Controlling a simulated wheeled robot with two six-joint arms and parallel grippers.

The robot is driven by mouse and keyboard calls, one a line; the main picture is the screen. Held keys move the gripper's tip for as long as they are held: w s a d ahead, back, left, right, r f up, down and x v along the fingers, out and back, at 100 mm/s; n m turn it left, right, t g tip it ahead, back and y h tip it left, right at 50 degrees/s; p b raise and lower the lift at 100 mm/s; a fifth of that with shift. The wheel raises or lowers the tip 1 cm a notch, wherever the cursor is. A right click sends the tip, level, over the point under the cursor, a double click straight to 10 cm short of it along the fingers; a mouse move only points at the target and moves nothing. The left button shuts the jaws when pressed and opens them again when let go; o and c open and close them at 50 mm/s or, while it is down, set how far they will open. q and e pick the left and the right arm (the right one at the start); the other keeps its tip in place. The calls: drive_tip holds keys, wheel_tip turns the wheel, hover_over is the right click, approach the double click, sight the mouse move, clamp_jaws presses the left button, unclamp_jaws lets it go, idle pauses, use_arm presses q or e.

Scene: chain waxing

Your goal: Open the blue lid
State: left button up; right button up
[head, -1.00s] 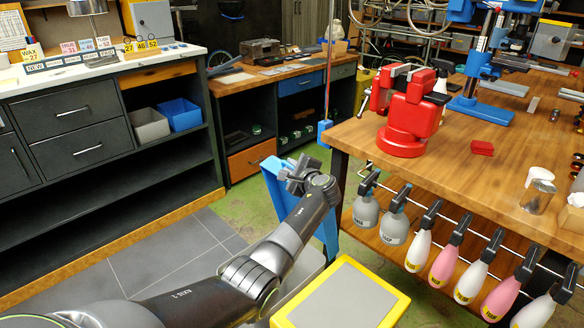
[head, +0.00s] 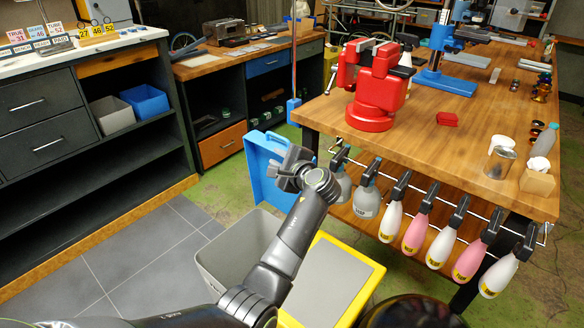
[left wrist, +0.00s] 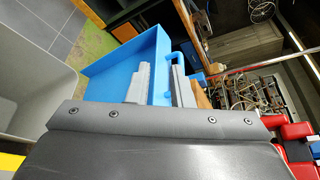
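The blue lid (head: 262,168) stands raised, roughly upright, at the far side of an open grey bin (head: 238,250). My left gripper (head: 291,168) is at the lid's right side and hides part of it. In the left wrist view the lid (left wrist: 116,68) shows as a shallow blue tray shape, with the grey bin (left wrist: 28,85) at the left. The two grey fingers of my left gripper (left wrist: 160,82) are a little apart, with blue between them. Whether they press on the lid's rim I cannot tell. My right gripper is not in view.
A yellow-edged grey panel (head: 332,288) lies right of the bin. The wooden workbench (head: 440,150) with a red vise (head: 374,95) and several hanging bottles (head: 414,230) is at the right. The tiled floor (head: 140,250) at the left is clear.

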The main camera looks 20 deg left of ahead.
use_arm(q)
drive_tip(key=v, duration=0.7)
